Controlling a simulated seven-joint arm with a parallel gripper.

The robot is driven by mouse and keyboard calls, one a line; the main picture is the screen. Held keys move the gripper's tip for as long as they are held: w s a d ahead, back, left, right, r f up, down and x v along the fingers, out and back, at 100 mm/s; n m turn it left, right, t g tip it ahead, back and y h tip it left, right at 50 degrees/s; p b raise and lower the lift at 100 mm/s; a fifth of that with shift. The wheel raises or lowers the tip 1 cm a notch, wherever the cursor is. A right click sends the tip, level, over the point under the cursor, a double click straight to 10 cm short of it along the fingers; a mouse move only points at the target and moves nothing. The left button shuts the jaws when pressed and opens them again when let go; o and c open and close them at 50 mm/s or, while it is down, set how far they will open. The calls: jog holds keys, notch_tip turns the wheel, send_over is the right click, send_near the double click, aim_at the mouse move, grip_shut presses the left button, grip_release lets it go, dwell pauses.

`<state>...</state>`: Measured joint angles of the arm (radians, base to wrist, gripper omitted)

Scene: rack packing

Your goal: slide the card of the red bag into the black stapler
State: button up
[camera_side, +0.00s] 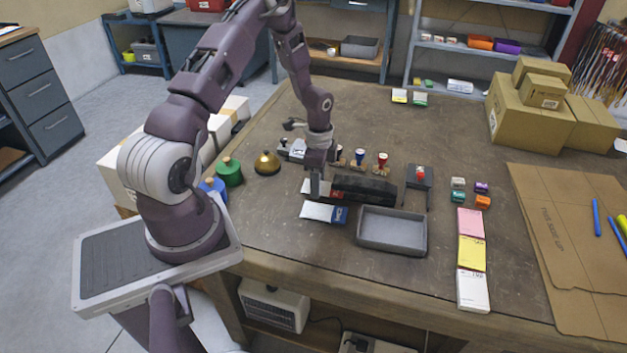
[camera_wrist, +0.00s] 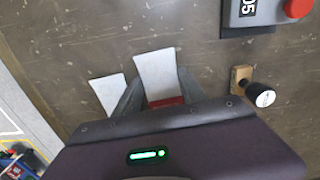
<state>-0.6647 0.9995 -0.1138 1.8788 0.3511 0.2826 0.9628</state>
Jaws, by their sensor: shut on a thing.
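My gripper (camera_side: 319,190) is low over the table at the left end of the long black stapler (camera_side: 365,188). In the wrist view, my gripper (camera_wrist: 160,92) is shut on the red bag (camera_wrist: 167,102), of which only a small red strip shows between the fingers. The bag's white card (camera_wrist: 155,66) sticks out past the fingertips. In the side view a white edge (camera_side: 306,186) shows just left of the fingers. The stapler is not clearly visible in the wrist view, and I cannot tell whether the card touches it.
A blue bag with a white card (camera_side: 322,212) lies in front of my gripper. A grey tray (camera_side: 392,248) stands to its right. Several stamps (camera_side: 360,157) stand behind the stapler, and a brass bell (camera_side: 267,163) is to the left. Coloured card stacks (camera_side: 471,252) lie right.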

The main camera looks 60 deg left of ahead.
jog(key=o, duration=1.4)
jog(key=shift+o, duration=0.2)
